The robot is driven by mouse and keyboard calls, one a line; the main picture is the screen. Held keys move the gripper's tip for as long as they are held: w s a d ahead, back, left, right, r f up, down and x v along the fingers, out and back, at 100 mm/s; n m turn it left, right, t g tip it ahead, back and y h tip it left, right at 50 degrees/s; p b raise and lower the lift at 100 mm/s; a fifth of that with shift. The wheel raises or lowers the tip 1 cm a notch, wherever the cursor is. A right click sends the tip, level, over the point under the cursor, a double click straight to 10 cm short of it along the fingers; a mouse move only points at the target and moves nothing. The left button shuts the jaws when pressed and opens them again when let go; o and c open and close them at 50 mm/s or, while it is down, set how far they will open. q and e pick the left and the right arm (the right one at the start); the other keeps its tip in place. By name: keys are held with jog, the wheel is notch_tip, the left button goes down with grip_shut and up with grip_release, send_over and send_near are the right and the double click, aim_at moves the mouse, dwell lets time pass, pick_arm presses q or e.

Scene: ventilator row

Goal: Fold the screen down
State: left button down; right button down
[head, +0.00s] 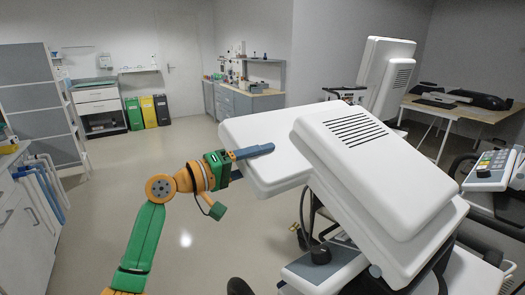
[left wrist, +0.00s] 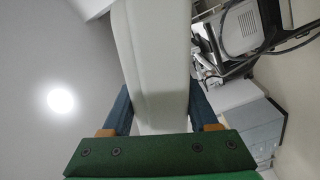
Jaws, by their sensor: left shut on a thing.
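The screen (head: 275,125) is a flat white panel at the middle of the head view, lying close to level beside a white vented ventilator housing (head: 375,165). My left gripper (head: 253,151) is shut on the screen's left edge. One blue finger lies along its upper face; the other is hidden beneath it in the head view. In the left wrist view the white panel (left wrist: 155,60) runs between both blue fingers (left wrist: 160,110). The screen's display face and its hinge are hidden. My right gripper is not in view.
Another white vented unit (head: 390,75) stands behind, near a wooden table (head: 455,108). A control panel with keys (head: 490,170) is at the right. A grey shelf rack (head: 35,100) and a white cabinet stand left. The floor (head: 140,170) left of the screen is clear.

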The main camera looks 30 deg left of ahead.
aim_at(240, 171)
pick_arm(q)
jog(key=shift+w+a+f+n, duration=0.1)
jog(key=shift+a+f+n, duration=0.1)
jog(key=shift+f, duration=0.3)
jog(key=shift+w+a+f+n, duration=0.1)
jog(key=shift+f+n, duration=0.1)
jog(key=shift+f, duration=0.25)
jog(key=shift+c, duration=0.8)
grip_release()
jog(key=shift+w+d, duration=0.1)
jog(key=shift+s+f+b, duration=0.1)
jog(key=shift+s+b, duration=0.1)
jog(key=shift+b, duration=0.2)
jog(key=b+v, duration=0.3)
jog(key=v, duration=0.4)
jog(key=shift+w, duration=0.1)
